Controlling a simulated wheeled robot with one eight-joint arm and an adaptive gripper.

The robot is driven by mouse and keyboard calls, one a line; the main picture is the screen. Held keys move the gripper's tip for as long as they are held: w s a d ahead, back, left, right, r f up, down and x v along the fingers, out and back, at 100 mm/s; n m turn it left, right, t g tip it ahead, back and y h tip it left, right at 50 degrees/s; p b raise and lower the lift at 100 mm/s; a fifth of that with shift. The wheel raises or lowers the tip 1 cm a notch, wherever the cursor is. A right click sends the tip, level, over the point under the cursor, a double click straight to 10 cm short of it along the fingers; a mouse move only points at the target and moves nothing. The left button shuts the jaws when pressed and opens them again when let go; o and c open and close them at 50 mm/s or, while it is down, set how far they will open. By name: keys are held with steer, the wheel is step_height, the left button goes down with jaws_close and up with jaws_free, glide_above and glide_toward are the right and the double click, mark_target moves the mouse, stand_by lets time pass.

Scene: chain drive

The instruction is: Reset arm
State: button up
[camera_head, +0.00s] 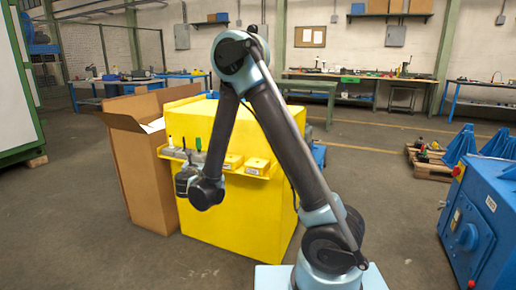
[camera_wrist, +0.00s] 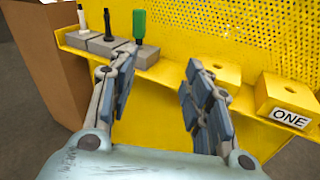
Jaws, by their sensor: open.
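My gripper (camera_wrist: 158,92) is open and empty in the wrist view, its two jointed fingers apart in front of the yellow cabinet's shelf. In the head view my arm is folded, with its elbow high and its wrist low by the front of the yellow cabinet (camera_head: 245,205); the fingers are hard to make out there. The shelf (camera_wrist: 152,70) holds grey blocks with a white-handled tool (camera_wrist: 82,18), a black tool (camera_wrist: 108,24) and a green-handled tool (camera_wrist: 139,25) standing upright. Yellow blocks, one labelled ONE (camera_wrist: 286,95), sit to the right, apart from my fingers.
An open cardboard box (camera_head: 140,165) stands against the cabinet's left side. A blue machine (camera_head: 485,220) stands at the right, with a pallet (camera_head: 430,160) behind it. Workbenches (camera_head: 355,78) line the back wall. Grey floor is open between the cabinet and the blue machine.

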steer(key=w+d+r+m+g+h, duration=0.1)
steer(key=d+r+m+g+h, duration=0.15)
steer(key=d+m, duration=0.7)
steer(key=d+r+m+g+h, duration=0.2)
steer(key=d+m+g+h, duration=0.1)
steer(key=d, duration=1.4)
steer(key=s+d+f+m+g, duration=0.1)
steer(key=s+d+m+g, duration=0.1)
steer(key=s+d+m, duration=0.4)
steer(key=s+d+m+g, duration=0.3)
steer(key=s+d, duration=0.2)
steer(key=d, duration=0.4)
steer(key=s+d+f+m+g+y, duration=0.1)
steer(key=s+f+m, duration=0.1)
steer(key=s+m, duration=0.2)
steer(key=s+d+f+m+g+y, duration=0.1)
steer(key=s+m, duration=0.4)
steer(key=s, duration=0.6)
steer(key=s+d+f+m+g+y, duration=0.2)
steer(key=s+f+m, duration=0.2)
steer(key=s, duration=0.3)
steer(key=shift+s+y, duration=0.3)
steer(key=shift+y, duration=0.05)
